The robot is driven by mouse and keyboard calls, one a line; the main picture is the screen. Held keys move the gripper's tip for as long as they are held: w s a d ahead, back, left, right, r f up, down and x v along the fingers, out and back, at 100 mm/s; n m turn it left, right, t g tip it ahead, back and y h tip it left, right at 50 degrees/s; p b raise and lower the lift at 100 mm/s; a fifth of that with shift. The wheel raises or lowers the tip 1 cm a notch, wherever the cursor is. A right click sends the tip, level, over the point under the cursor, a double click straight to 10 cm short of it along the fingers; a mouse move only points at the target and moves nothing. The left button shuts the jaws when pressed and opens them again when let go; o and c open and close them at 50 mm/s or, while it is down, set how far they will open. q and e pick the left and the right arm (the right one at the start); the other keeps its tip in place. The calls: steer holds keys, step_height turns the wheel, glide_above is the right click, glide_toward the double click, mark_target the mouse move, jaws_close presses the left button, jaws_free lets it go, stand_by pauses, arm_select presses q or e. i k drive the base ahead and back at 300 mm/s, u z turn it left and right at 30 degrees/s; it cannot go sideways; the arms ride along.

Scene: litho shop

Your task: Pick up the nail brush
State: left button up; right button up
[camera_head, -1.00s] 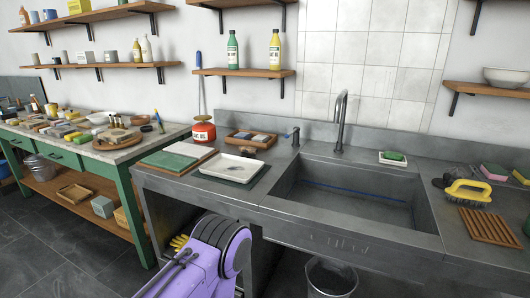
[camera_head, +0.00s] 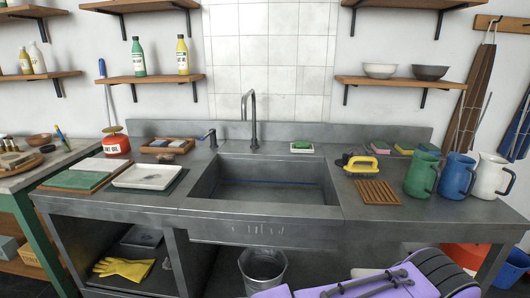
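No thing in view is plainly a nail brush. A brush with a yellow handle and dark bristles (camera_head: 361,164) lies on the counter right of the sink. A green block (camera_head: 301,145) sits in a small white dish (camera_head: 293,151) behind the sink; I cannot tell whether it is soap or a brush. A wooden tray (camera_head: 149,150) left of the tap holds small items too small to tell. A purple link of mine shows at the bottom right, but neither gripper is in view.
The metal sink (camera_head: 265,195) is empty. A wooden slatted rack (camera_head: 377,192) lies in front of the yellow-handled brush. Green (camera_head: 420,176), blue (camera_head: 455,176) and white (camera_head: 491,177) jugs stand at the right. A bucket (camera_head: 262,268) stands below the sink.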

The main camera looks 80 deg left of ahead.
mark_target(160, 157)
steer(key=z, duration=0.45)
steer(key=k, duration=2.4)
steer(key=u, duration=1.6)
